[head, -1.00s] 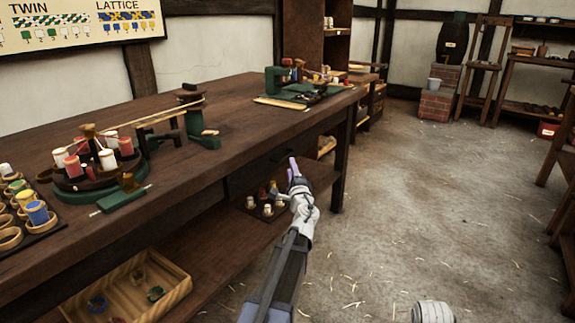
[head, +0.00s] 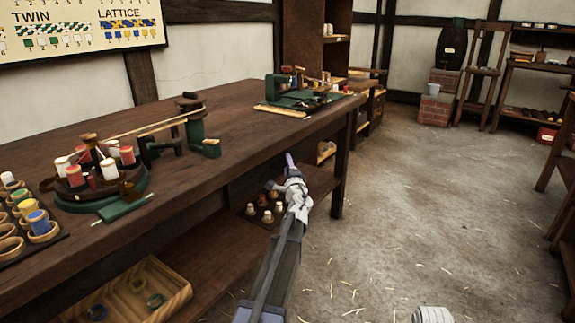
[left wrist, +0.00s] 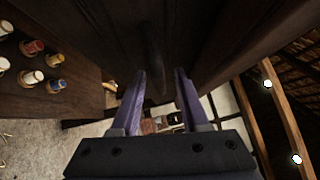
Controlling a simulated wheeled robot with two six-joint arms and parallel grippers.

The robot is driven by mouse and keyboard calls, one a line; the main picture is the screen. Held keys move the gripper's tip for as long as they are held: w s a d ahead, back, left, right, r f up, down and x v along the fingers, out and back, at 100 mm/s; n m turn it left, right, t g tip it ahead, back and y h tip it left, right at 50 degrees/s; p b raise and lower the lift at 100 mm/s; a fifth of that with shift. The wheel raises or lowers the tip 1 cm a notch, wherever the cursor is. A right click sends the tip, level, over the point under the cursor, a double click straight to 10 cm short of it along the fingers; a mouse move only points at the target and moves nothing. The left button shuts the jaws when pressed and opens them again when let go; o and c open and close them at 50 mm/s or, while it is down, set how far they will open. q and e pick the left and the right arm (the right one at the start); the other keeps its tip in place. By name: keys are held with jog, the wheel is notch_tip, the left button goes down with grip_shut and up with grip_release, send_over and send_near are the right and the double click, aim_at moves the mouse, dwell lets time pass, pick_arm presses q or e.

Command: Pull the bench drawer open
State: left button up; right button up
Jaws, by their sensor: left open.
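The wooden bench (head: 150,165) runs along the left of the head view. The drawer front is a dark panel under its top, mostly shaded or hidden there by my left arm. In the left wrist view the dark drawer front (left wrist: 105,40) fills the upper middle, and a dark bar-like handle (left wrist: 155,60) stands out from it. My left gripper (head: 290,160) is at the bench's front edge. In the left wrist view it (left wrist: 160,85) is open, its purple fingers apart, with the handle between or just beyond the tips; contact cannot be told. The drawer looks shut.
The lower shelf holds a board with several small bobbins (head: 265,211) and a wooden tray (head: 165,277). Rope tools and a round bobbin stand (head: 140,192) sit on the bench top.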

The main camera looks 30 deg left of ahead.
pick_arm(q)
grip_shut()
dwell(1.3)
